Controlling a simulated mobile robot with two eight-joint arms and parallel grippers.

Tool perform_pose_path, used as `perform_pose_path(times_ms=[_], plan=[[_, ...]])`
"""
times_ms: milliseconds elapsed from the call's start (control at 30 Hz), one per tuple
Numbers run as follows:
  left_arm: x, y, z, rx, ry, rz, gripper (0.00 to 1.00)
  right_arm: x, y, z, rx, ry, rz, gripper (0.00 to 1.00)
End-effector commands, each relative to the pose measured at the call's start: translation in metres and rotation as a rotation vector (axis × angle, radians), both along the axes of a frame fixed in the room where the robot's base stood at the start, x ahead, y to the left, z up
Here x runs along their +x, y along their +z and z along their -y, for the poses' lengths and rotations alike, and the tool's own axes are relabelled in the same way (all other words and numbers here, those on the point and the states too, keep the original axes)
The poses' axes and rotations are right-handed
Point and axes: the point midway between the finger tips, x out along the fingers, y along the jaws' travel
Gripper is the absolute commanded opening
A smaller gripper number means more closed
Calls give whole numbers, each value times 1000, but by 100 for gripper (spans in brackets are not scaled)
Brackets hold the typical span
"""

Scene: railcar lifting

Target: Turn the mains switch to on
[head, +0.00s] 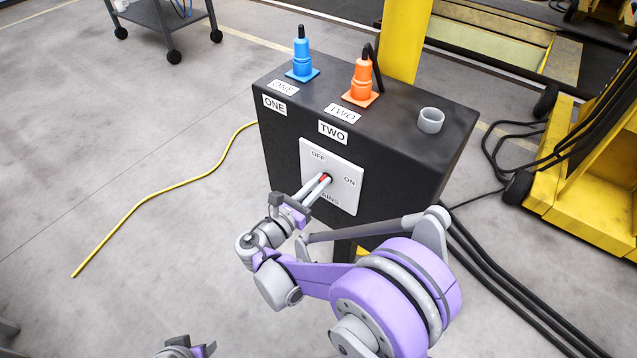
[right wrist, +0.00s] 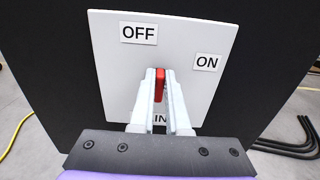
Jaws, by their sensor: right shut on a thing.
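The mains switch has a white plate (head: 345,197) on the front of a black cabinet (head: 283,140), with OFF at upper left and ON at right. The plate (right wrist: 105,60) also shows in the right wrist view. Its red handle (right wrist: 160,84) stands about upright there, below the right end of OFF and left of ON. My right gripper (head: 322,180) is shut on the red handle, with one finger on each side. Its fingers (right wrist: 160,98) hide part of the MAINS label. Only a bit of my left arm shows at the bottom edge; its fingers are not visible.
A yellow cable (head: 165,192) lies on the floor at left. Black cables (head: 490,262) and yellow machinery (head: 590,185) are at right.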

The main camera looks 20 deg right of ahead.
Motion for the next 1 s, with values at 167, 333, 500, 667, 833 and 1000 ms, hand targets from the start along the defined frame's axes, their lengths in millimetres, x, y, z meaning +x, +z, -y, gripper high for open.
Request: perform_pose_path(times_ms=[167, 333, 500, 667, 833, 1000], plan=[[0, 0, 0, 0, 0, 0, 49, 0, 0, 0, 10, 0, 13, 0], [0, 1, 0, 0, 0, 0, 49, -1, 0, 1, 49, 0, 61, 0], [0, 3, 0, 0, 0, 1, 49, -2, 0, 2, 119, 0, 151, 0], [-1, 5, 0, 0, 0, 2, 49, -3, -1, 3, 207, -1, 265, 0], [-1, 6, 0, 0, 0, 2, 49, -5, -1, 4, 308, -1, 393, 0], [-1, 8, 0, 0, 0, 2, 49, -6, -3, 5, 405, -1, 518, 0]])
